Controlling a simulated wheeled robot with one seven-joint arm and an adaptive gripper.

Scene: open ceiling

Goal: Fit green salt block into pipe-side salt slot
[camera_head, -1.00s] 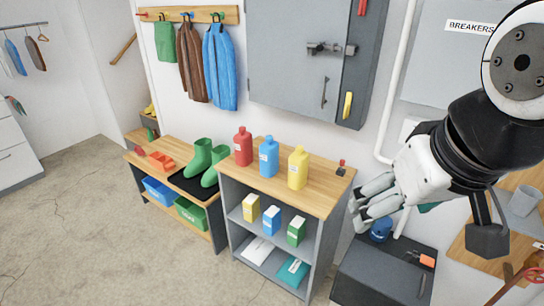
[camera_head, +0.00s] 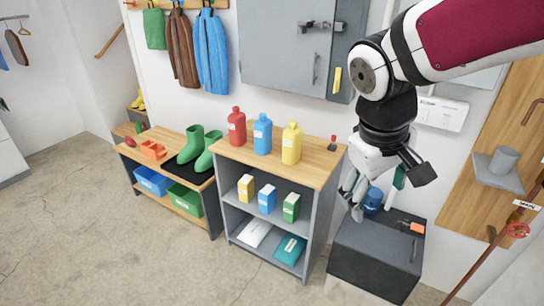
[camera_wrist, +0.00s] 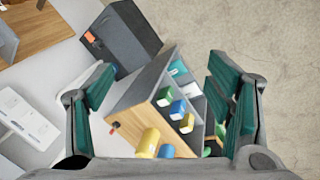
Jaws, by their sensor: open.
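A green-and-white block (camera_head: 291,207) stands on the upper shelf of the grey shelf unit, at the right end beside a blue and a yellow one. In the wrist view the green block (camera_wrist: 164,96) is between my fingers in the picture but well beyond them. My gripper (camera_head: 352,196) is open and empty, to the right of the shelf unit and above the dark chest. Its two green-padded fingers (camera_wrist: 168,92) show spread apart in the wrist view. A pale pipe (camera_head: 389,15) runs down the wall behind my arm. I cannot make out a salt slot.
Red, blue and yellow bottles stand on the wooden top of the shelf unit (camera_head: 325,160). The dark chest (camera_head: 375,255) stands right of it. A bench (camera_head: 200,185) with green boots is to the left. The floor in front is clear.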

